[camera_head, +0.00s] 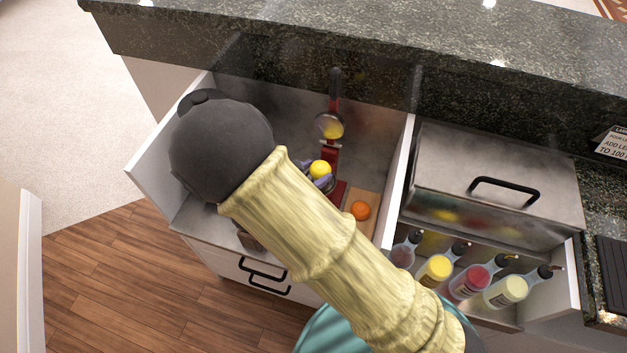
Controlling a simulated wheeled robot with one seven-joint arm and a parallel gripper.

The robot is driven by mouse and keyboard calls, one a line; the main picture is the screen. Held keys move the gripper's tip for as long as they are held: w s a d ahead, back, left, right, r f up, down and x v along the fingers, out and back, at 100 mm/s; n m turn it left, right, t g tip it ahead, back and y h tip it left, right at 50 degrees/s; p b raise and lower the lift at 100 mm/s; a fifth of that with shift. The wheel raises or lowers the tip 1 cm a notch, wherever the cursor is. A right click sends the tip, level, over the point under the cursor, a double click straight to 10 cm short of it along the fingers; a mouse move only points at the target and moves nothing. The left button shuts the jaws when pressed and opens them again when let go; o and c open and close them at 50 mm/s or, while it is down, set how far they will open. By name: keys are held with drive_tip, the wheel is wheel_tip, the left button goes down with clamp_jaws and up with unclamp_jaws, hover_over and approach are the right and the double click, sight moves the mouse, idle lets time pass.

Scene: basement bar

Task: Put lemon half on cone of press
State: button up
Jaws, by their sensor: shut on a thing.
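The red press (331,151) stands in the steel-lined bay at the back, with its dark handle raised and a round metal cup (329,125) on its column. A yellowish tone shows in the cup; I cannot tell if it is a reflection. My gripper (320,180), with purple-grey fingers, is shut on the yellow lemon half (320,169), just in front of the press column. My arm hides most of the gripper and part of the press base. The cone is not clearly visible, so I cannot tell whether the lemon half touches it.
An orange fruit (361,210) lies on a wooden board (366,196) right of the press. A white side wall (397,185) separates the bay from a steel lidded box (495,172) and several capped bottles (470,283). The dark stone counter (400,40) overhangs behind.

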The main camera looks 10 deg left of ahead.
drive_tip(key=shift+f, duration=1.85)
drive_tip(key=shift+f, duration=0.15)
drive_tip(key=o, duration=1)
drive_tip(key=shift+c, duration=0.2)
drive_tip(key=shift+s, duration=0.1)
drive_tip(key=shift+a+r, duration=0.1)
drive_tip(key=shift+r, duration=0.15)
drive_tip(key=v, duration=1.1)
drive_tip(key=shift+s+a, duration=0.2)
drive_tip(key=shift+s, duration=0.15)
drive_tip(key=shift+d+r, duration=0.1)
